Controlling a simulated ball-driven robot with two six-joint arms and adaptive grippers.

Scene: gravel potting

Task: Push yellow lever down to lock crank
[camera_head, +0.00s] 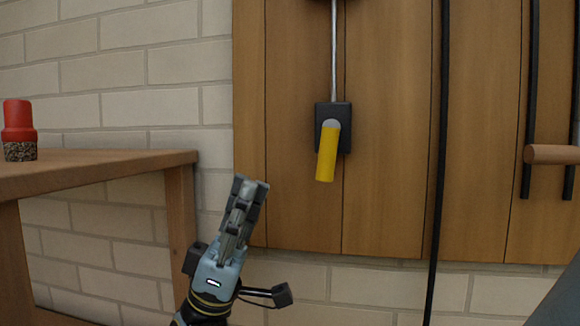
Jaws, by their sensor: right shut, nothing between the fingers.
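The yellow lever (326,155) hangs from a grey pivot on a small black box (346,142) fixed to the wooden panel. It points down and slightly left. My right gripper (251,183) is in the lower middle, fingers pointing up, shut and empty. In the picture it is below and left of the lever, apart from it. I cannot tell for sure which part is the crank; a wooden grip (552,154) shows at the right edge. My left gripper is not in view.
A grey cable (334,50) runs up from the box. A black cord (438,150) hangs down the panel (390,200), and black bars (531,90) stand at the right. A wooden table (100,165) at the left holds a red object (18,120) with a gravel-textured base.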

